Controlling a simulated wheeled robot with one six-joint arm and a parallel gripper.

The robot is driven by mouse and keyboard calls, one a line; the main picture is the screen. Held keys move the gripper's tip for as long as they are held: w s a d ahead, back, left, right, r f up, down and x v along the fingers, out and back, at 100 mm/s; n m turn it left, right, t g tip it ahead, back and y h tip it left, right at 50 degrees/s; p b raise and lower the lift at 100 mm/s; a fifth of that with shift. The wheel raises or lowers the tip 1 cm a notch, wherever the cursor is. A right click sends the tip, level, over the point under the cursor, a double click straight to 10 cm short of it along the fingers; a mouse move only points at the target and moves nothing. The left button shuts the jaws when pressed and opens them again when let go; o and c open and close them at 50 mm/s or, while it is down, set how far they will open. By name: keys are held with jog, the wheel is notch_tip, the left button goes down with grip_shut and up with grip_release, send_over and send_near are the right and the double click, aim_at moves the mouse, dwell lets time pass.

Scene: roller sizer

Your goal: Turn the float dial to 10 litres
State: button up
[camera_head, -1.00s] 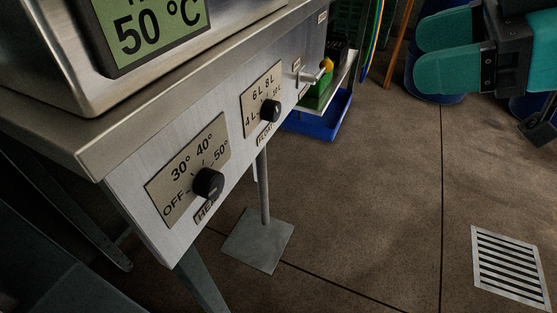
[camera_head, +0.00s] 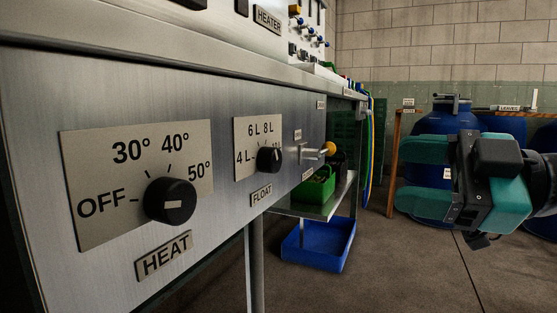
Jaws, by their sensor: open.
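The float dial (camera_head: 269,159) is a small black round knob on a beige plate marked 4L, 6L, 8L, above a FLOAT label (camera_head: 262,194). The knob partly covers the last marking at its upper right. I cannot tell for sure where its pointer stands. My gripper (camera_head: 408,177) is at the right, with two teal fingers pointing left. It is open and empty, well to the right of the dial and apart from the panel.
The larger heat knob (camera_head: 170,200) sits left of the float dial on the same steel panel. A yellow-tipped valve lever (camera_head: 328,149) sticks out right of the dial. A green bin (camera_head: 314,187) and blue tray (camera_head: 318,245) are below. Blue barrels (camera_head: 445,122) stand behind my gripper.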

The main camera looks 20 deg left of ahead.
aim_at(278, 161)
jog(key=a+p, duration=0.3)
jog(key=a, duration=0.2)
jog(key=a+p, duration=0.4)
jog(key=a, duration=0.2)
jog(key=w+a+p, duration=0.1)
jog(key=a+p, duration=0.2)
jog(key=a, duration=0.3)
jog(key=shift+d, duration=0.1)
jog(key=c, duration=0.9)
